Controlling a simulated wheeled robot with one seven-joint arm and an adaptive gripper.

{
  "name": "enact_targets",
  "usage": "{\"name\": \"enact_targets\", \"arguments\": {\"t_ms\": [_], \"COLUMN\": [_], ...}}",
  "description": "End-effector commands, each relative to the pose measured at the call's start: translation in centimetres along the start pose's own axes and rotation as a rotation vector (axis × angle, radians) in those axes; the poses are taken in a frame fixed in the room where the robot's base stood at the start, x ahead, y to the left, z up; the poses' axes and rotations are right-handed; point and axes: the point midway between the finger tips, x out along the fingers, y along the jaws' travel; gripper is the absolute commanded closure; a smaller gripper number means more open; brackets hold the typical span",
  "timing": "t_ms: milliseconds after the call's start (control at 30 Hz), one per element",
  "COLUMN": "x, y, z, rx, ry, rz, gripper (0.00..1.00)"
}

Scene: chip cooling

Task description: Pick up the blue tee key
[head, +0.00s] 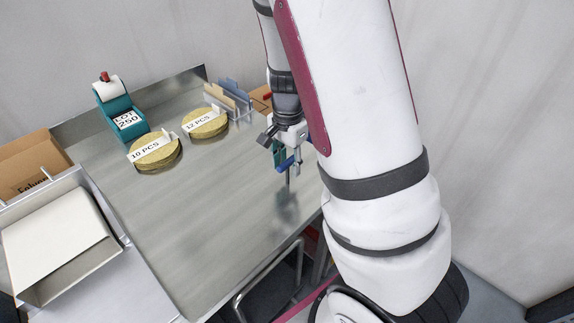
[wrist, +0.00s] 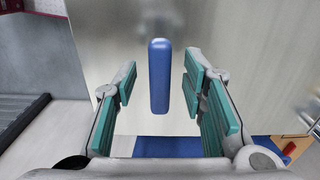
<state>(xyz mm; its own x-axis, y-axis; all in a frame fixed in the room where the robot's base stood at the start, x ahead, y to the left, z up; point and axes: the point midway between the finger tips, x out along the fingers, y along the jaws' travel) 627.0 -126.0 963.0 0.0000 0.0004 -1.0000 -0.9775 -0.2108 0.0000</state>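The blue tee key (wrist: 160,77) shows in the wrist view as a rounded blue bar between my gripper's fingers. In the head view its blue handle (head: 289,162) is partly hidden by my gripper, and a thin dark shaft points down toward the table. My gripper (wrist: 160,88) has green pads on both sides of the bar, with a visible gap on each side. It is open around the key and not touching it. In the head view my gripper (head: 283,152) is over the right part of the metal table (head: 205,230).
Two stacks of gold discs (head: 155,160) (head: 205,127) with paper labels and a teal label dispenser (head: 122,118) stand at the back left. Upright panels in a rack (head: 236,98) stand behind my gripper. A cardboard box (head: 30,160) is at far left. The front table area is clear.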

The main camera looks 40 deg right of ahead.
Motion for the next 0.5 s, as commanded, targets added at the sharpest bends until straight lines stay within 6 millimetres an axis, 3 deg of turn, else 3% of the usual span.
{"name": "enact_targets", "arguments": {"t_ms": [300,500], "x": [0.69,0.67], "y": [0.0,0.0], "z": [0.04,0.03], "rx": [-0.001,-0.001], "ry": [-0.001,0.0], "rz": [0.0,0.0], "gripper": [0.62,1.0]}}
